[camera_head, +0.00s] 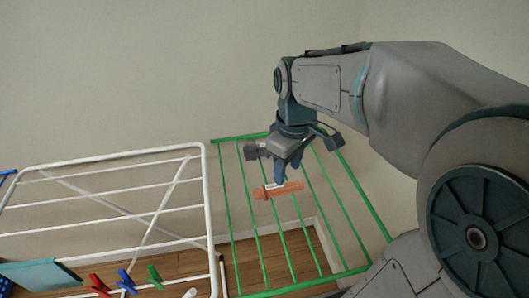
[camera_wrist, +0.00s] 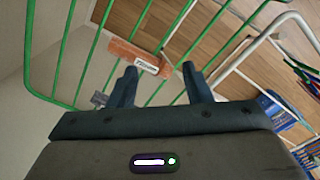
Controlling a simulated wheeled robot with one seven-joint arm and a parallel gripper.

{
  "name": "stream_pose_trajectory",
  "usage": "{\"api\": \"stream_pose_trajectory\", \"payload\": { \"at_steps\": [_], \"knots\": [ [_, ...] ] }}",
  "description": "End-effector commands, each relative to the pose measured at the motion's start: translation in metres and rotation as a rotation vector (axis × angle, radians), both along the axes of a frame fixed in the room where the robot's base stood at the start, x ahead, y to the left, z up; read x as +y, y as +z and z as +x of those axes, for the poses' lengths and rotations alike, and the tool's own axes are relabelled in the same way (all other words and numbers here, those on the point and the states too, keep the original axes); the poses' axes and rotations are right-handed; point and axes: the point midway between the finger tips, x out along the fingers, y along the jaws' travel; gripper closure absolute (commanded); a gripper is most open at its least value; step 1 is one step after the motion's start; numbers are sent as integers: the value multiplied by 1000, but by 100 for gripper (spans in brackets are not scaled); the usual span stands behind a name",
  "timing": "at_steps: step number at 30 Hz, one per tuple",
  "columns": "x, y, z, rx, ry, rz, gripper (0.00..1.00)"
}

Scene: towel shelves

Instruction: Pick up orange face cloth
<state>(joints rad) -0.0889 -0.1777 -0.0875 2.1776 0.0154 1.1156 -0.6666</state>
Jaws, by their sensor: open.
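The orange face cloth (camera_head: 262,192) is a small folded strip with a white label, lying across the bars of the green rack (camera_head: 252,228). In the wrist view the cloth (camera_wrist: 122,48) is just beyond my fingertips, with its labelled end near the gap between them. My gripper (camera_head: 280,178) points down over the cloth in the head view and partly covers it. In the wrist view my gripper (camera_wrist: 159,74) is open, with its two fingers apart and nothing between them. I cannot tell whether a fingertip touches the cloth.
A white drying rack (camera_head: 207,190) stands left of the green rack. A teal cloth (camera_head: 38,275) and red (camera_head: 97,284), blue (camera_head: 126,280) and green (camera_head: 154,276) pegs are at its lower edge. The wall is close behind. Wooden floor (camera_head: 285,258) shows between the green bars.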

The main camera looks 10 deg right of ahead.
Motion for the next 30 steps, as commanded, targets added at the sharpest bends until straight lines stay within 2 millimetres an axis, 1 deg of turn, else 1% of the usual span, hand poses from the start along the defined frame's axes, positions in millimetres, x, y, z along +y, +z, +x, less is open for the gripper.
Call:
{"api": "stream_pose_trajectory", "payload": {
  "at_steps": [1, 9, 12, 15, 20, 23, 30],
  "knots": [
    [1, 0, 13, 31, 90, -2, 55],
    [1, -1, 68, 173, 580, 26, 55],
    [2, -4, 83, 213, 725, 44, 55],
    [3, -6, 94, 241, 833, 62, 55],
    [4, -9, 102, 265, 925, 79, 55],
    [4, -18, 101, 269, 942, 83, 55],
    [4, -63, 88, 270, 941, 83, 55]
  ]
}}
